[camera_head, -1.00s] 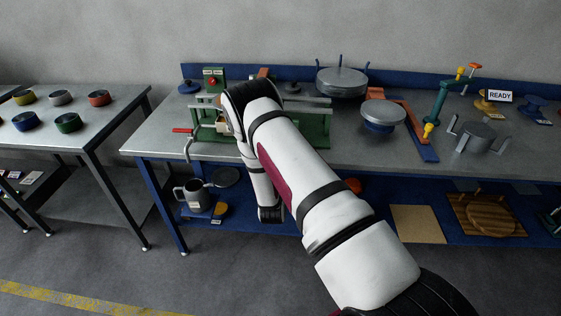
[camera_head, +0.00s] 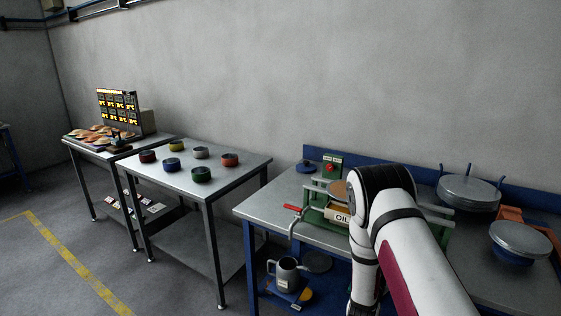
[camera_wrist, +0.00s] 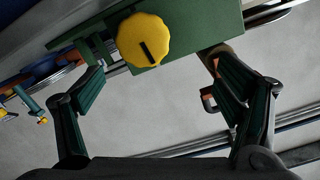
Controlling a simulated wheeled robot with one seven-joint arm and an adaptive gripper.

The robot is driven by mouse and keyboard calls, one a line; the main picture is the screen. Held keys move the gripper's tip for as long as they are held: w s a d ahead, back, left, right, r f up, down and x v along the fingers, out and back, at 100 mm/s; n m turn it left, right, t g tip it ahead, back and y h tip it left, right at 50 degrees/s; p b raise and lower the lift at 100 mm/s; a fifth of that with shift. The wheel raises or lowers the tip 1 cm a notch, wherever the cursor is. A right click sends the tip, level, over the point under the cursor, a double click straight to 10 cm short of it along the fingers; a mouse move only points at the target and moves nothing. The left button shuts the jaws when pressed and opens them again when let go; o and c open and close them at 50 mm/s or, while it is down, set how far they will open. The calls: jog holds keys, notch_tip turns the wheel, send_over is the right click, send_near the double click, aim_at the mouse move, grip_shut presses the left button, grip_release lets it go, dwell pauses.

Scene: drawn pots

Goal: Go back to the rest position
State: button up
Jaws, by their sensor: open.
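My gripper (camera_wrist: 155,95) shows in the wrist view with its two dark green fingers spread wide and nothing between them. A green block with a yellow round knob (camera_wrist: 145,40) lies beyond the fingertips at the top of that view. In the head view my white arm reaches over the blue-framed bench (camera_head: 268,205), and my gripper is hidden there.
A grey table with several coloured round pots (camera_head: 202,174) stands to the left. Farther left is a table with a lit screen (camera_head: 118,112). A grey mug (camera_head: 287,273) sits on the bench's lower shelf. Flat round pans (camera_head: 468,190) stand at right. Floor at left is clear.

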jog(key=w+a+r+y, duration=0.3)
jog(key=r, duration=0.5)
jog(key=s+a+r+n+g+y+b, duration=0.1)
jog(key=s+a+r+n+g+y, duration=0.15)
jog(key=a+r, duration=0.4)
jog(key=s+a+r+n+g+y, duration=0.1)
jog(key=s+a+r+n+y, duration=0.2)
jog(key=r, duration=0.7)
jog(key=s+a+r+n+g+y, duration=0.1)
jog(key=s+a+r, duration=0.15)
jog(key=s, duration=0.55)
jog(key=s+a+r+n+g+y, duration=0.15)
jog(key=s+r, duration=0.25)
jog(key=s, duration=0.4)
jog(key=s+n+g+h+b, duration=0.1)
jog(key=s+n+g, duration=0.1)
jog(key=s, duration=1.6)
jog(key=shift+n, duration=0.7)
